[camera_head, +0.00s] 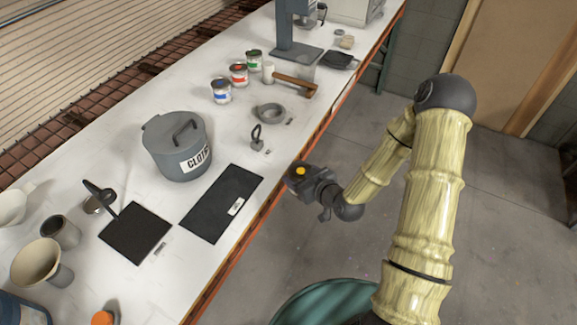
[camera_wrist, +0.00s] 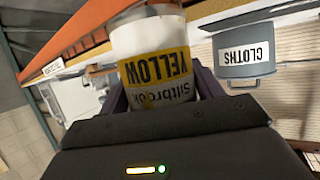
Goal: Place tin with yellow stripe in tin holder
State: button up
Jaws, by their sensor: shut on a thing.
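The tin with the yellow stripe (camera_wrist: 155,67) is between my gripper's fingers in the wrist view, its "YELLOW" label upside down in the picture. My gripper (camera_head: 312,181) is shut on the tin, beyond the table's right edge and over the floor. A grey ring-shaped piece (camera_head: 268,113), which looks like the tin holder, sits on the table farther back and left of my gripper. It looks empty, and the held tin is well apart from it.
A small upright tool (camera_head: 257,138), black mat (camera_head: 222,203) and grey CLOTHS pot (camera_head: 165,145) lie nearer. The table edge lies between gripper and holder.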

jog(key=w+d+f+m+t+h, duration=0.1)
jog(key=d+f+m+t+h, duration=0.1)
jog(key=d+f+m+h, duration=0.4)
jog(key=d+f+h, duration=0.1)
jog(key=d, duration=0.3)
jog(key=shift+w+d+m+h, duration=0.15)
jog(key=shift+d+m+h, duration=0.15)
jog(key=shift+m, duration=0.1)
